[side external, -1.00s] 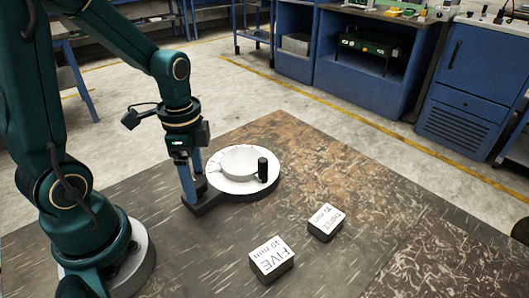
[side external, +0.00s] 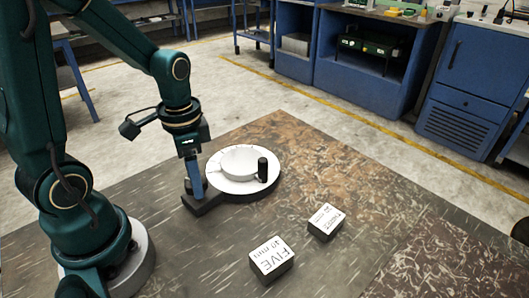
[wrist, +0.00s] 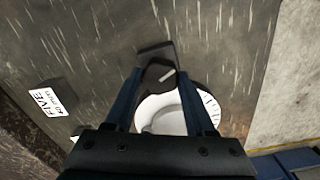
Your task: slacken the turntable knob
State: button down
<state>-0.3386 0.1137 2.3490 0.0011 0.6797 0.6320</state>
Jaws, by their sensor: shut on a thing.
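The turntable (side external: 224,189) is a white dial disc with a raised white bowl-like centre on a dark base, with an upright black post (side external: 262,169) on its right. A dark arm of the base juts out towards the lower left. In the wrist view the turntable knob (wrist: 157,74), dark with a pale line on top, sits on that arm. My gripper (side external: 196,190) points down over the arm, its blue fingers either side of the knob and shut on it. In the side view the fingers mostly hide the knob.
Two dark blocks with white tops, marked FIVE (side external: 271,256) and THREE (side external: 325,219), stand in front and to the right of the turntable. The brown mat around them is otherwise clear. Blue cabinets (side external: 362,75) stand well behind.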

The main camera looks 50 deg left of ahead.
jog(key=n, duration=0.5)
jog(key=shift+n, duration=0.3)
jog(key=n, duration=0.5)
jog(key=shift+w+n, duration=0.1)
jog(key=shift+n, duration=0.2)
jog(key=shift+c, duration=1.2)
grip_release()
jog(key=shift+r, duration=0.1)
jog(key=shift+r, duration=2.5)
